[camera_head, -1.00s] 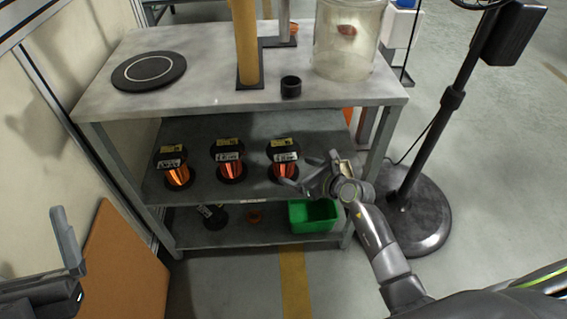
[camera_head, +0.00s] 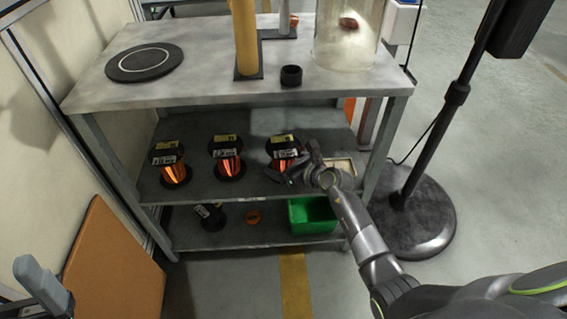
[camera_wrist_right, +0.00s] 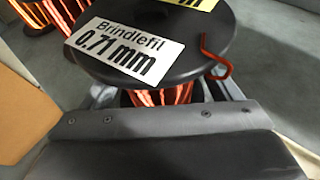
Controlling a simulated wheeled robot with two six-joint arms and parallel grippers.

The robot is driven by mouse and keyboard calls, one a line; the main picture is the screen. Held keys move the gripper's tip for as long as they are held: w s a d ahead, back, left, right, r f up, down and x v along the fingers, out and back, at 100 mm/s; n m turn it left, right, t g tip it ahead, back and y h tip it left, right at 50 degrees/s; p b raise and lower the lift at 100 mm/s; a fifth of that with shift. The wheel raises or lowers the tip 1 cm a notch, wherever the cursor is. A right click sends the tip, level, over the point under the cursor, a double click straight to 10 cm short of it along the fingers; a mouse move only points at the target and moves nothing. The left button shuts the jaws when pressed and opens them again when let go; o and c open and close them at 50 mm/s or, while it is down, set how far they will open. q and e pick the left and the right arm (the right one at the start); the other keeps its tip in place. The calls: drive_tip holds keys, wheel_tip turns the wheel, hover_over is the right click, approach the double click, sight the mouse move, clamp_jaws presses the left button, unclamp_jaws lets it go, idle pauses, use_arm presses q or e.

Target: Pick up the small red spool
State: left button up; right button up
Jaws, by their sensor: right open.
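The red-wound spool (camera_head: 280,160) stands upright at the right end of the row on the middle shelf. It has black flanges and reddish wire. In the right wrist view the spool (camera_wrist_right: 150,40) fills the top middle; its label reads "Brindlefil 0.71 mm" and a red wire end sticks up at its edge. My right gripper (camera_head: 291,168) is open at the spool's front right, its fingers reaching along both sides under the top flange. Contact cannot be told. My left gripper (camera_head: 42,287) shows only partly at the lower left, away from the shelves.
Two more copper-wound spools (camera_head: 227,164) (camera_head: 172,168) stand to the left. A shallow tray (camera_head: 341,165) lies right. The lower shelf holds a green bin (camera_head: 312,216), an orange ring (camera_head: 253,217) and a dark spool (camera_head: 211,216). The tabletop (camera_head: 205,85) is above; a black stand (camera_head: 418,215) is right.

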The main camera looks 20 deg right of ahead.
drive_tip(key=shift+w+a+f, duration=0.1)
drive_tip(key=shift+w+a, duration=0.05)
drive_tip(key=shift+w, duration=0.1)
drive_tip(key=c, duration=1.8)
drive_tip(key=shift+r, duration=0.2)
clamp_jaws()
